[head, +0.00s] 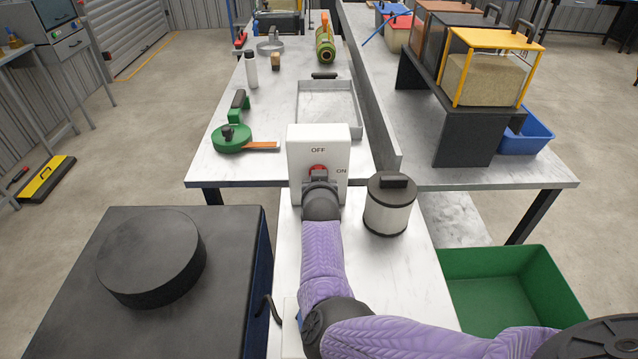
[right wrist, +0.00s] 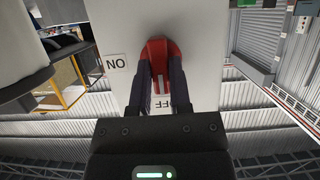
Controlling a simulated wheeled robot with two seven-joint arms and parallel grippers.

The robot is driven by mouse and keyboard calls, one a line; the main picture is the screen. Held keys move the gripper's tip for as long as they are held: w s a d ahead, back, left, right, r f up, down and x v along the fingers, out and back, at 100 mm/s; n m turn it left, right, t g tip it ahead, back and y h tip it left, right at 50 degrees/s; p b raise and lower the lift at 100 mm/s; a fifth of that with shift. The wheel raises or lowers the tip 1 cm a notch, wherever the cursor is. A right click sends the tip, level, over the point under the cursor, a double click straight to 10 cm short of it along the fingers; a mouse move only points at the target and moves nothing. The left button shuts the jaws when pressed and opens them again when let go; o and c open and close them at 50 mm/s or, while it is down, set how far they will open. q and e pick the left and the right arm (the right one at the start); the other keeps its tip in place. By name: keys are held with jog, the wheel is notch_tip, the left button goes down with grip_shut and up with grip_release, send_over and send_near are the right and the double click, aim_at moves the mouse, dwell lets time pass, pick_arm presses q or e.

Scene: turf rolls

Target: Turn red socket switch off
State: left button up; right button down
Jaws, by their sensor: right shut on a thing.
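The socket box (head: 300,150) is a white upright block on the near white table, with OFF printed at the top and ON at the right of its face. Its red switch (head: 317,170) sits mid-face, partly hidden behind my right gripper (head: 319,180). In the right wrist view the picture is turned over: the red switch (right wrist: 156,62) lies between the two dark fingers, shut on it from both sides. The ON label is at the left there, and the OFF label is partly covered between the fingers. The switch's exact setting is hard to tell. My left gripper is not in view.
A black-and-cream canister (head: 388,208) stands right of the box. A metal tray (head: 328,92) and a green tool (head: 232,138) lie behind it. A green bin (head: 470,262) is at lower right, a black block with a disc (head: 152,255) at left.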

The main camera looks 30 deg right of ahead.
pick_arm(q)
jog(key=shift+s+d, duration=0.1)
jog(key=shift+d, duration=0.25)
pick_arm(e)
jog(key=c, duration=0.6)
grip_release()
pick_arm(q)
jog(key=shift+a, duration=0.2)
pick_arm(e)
jog(key=shift+o, duration=0.2)
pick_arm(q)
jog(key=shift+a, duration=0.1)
